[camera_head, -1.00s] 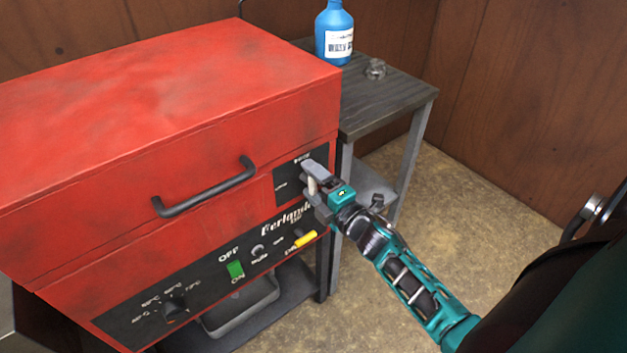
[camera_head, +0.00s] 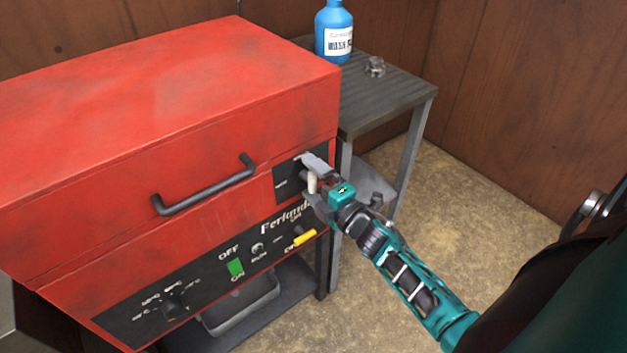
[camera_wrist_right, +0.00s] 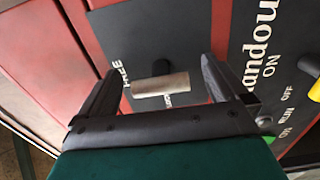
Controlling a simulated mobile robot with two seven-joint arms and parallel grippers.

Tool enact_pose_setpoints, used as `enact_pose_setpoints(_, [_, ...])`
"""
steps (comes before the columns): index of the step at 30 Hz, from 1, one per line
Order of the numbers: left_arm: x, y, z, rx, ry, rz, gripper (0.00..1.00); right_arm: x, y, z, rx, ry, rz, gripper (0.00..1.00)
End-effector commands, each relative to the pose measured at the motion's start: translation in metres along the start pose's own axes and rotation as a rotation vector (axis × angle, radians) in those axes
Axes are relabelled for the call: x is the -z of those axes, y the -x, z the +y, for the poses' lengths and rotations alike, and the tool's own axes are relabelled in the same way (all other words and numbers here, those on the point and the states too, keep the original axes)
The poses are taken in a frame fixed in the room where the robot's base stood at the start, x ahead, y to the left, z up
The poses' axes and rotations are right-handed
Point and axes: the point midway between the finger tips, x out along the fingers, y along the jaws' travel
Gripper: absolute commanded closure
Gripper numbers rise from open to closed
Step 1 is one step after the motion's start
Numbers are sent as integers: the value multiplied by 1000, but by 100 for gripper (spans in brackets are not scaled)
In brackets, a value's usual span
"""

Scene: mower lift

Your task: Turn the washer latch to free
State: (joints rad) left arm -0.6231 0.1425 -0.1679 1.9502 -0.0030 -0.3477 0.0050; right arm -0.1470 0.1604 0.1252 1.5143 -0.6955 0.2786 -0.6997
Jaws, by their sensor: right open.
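The washer latch is a short pale bar on a dark pivot (camera_wrist_right: 161,84), on a black panel at the right end of the red washer's front (camera_head: 240,140). In the head view the latch (camera_head: 312,183) shows small between my right fingers. My right gripper (camera_head: 313,182) is open. In the right wrist view its two fingers (camera_wrist_right: 161,68) stand on either side of the bar, with visible gaps. The bar lies about crosswise between them. The word FREE (camera_wrist_right: 120,75) is beside the left finger; another label by the bar is partly covered. My left gripper is not in view.
A black lid handle (camera_head: 205,187) sticks out left of the latch. Below are a green switch (camera_head: 236,267), a yellow-tipped lever (camera_head: 305,237) and a dark knob (camera_head: 173,305). A grey side table (camera_head: 390,95) holds a blue bottle (camera_head: 333,35). The floor to the right is clear.

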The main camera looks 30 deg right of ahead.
Motion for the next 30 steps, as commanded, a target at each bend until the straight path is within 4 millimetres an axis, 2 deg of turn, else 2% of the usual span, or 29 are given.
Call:
enact_pose_setpoints(4, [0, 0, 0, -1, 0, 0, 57, 0, 4, 0, 0, 0, 0, 0])
enact_pose_setpoints(8, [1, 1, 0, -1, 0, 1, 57, 1, 20, -1, 2, 0, 1, 0])
enact_pose_setpoints(21, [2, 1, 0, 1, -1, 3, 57, 0, 106, -1, 3, -1, -1, 0])
enact_pose_setpoints(25, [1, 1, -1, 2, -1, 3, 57, 0, 121, -1, 1, -1, -1, 0])
enact_pose_setpoints(30, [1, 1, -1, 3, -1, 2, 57, 0, 129, 0, -1, 0, 0, 0])
